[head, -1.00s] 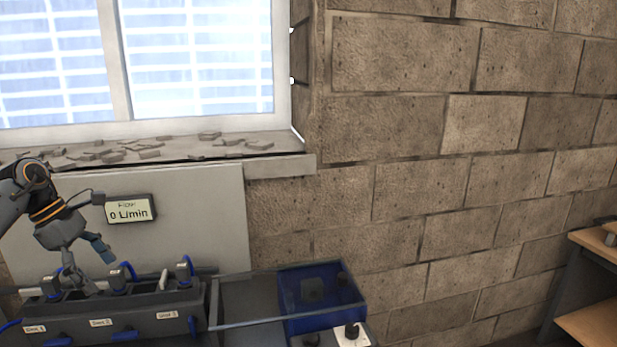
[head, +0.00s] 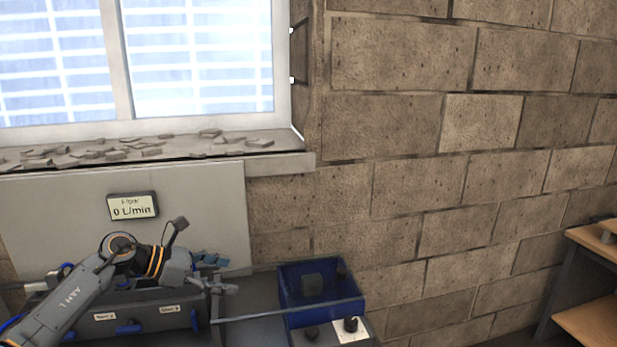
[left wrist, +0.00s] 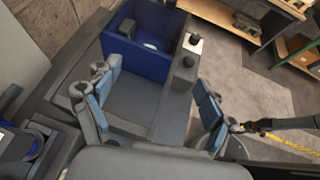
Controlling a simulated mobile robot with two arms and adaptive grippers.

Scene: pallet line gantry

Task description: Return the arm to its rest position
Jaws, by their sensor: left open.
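My left arm comes in from the lower left in the head view, across the front of a dark valve block (head: 135,300). My left gripper (head: 222,273) points right, above the block's right end. It is open, with nothing between its fingers. In the left wrist view the open left gripper (left wrist: 155,102) has blue-padded fingers spread over a grey surface. What looks like my right arm's gripper (left wrist: 241,128) shows small at the right of that view; its jaws are too small to read. The head view does not show it.
A blue bin (head: 318,291) stands right of the gripper, with a white plate and black knob (head: 351,325) in front. A flow display (head: 132,206) reads 0 L/min on the panel behind. A wooden shelf (head: 595,243) is far right. My arm hides part of the block.

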